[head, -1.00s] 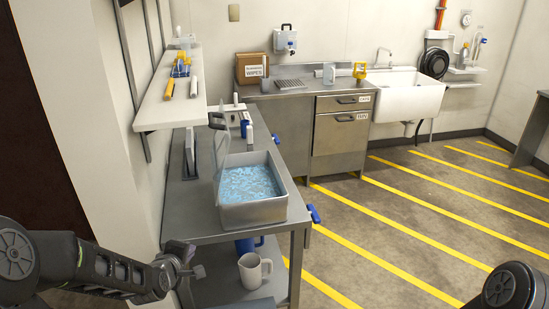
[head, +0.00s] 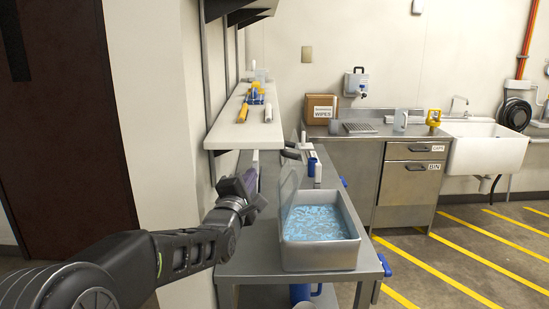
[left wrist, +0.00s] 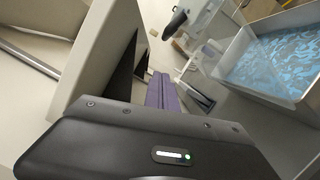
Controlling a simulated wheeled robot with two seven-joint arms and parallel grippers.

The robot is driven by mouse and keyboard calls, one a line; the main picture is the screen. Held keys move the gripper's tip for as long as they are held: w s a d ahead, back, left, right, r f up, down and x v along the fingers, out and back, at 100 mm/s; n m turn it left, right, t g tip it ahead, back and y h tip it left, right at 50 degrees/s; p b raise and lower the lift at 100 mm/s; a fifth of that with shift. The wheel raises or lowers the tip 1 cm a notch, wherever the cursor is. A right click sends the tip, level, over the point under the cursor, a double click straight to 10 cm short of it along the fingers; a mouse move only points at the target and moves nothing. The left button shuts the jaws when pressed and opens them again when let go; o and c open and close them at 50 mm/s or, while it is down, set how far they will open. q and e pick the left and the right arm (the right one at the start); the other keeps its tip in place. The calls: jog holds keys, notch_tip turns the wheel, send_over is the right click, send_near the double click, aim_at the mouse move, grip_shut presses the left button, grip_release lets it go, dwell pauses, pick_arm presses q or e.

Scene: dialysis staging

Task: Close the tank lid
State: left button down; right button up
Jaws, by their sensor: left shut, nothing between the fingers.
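The tank (head: 318,257) is a grey metal box of rippled blue liquid on the steel bench. Its clear lid (head: 289,190) stands raised along the tank's left side, with a dark handle (head: 292,154) at its top. My left gripper (head: 254,182) is shut and empty, left of the lid and apart from it. In the left wrist view, the shut fingers (left wrist: 160,90) point toward the handle (left wrist: 175,23); the tank (left wrist: 225,62) is at the right. My right gripper is not in view.
A white wall shelf (head: 240,130) with bottles and tubes overhangs the bench (head: 258,262) close to my left arm. Small white and blue items (head: 314,164) stand behind the tank. A counter with a wipes box (head: 320,108) is at the back. The striped floor at right is clear.

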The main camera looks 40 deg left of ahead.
pick_arm(q)
jog(key=w+a+r+p, duration=0.1)
jog(key=w+r+p, duration=0.1)
jog(key=w, duration=0.8)
jog(key=shift+w+p, duration=0.25)
jog(key=shift+p, duration=0.6)
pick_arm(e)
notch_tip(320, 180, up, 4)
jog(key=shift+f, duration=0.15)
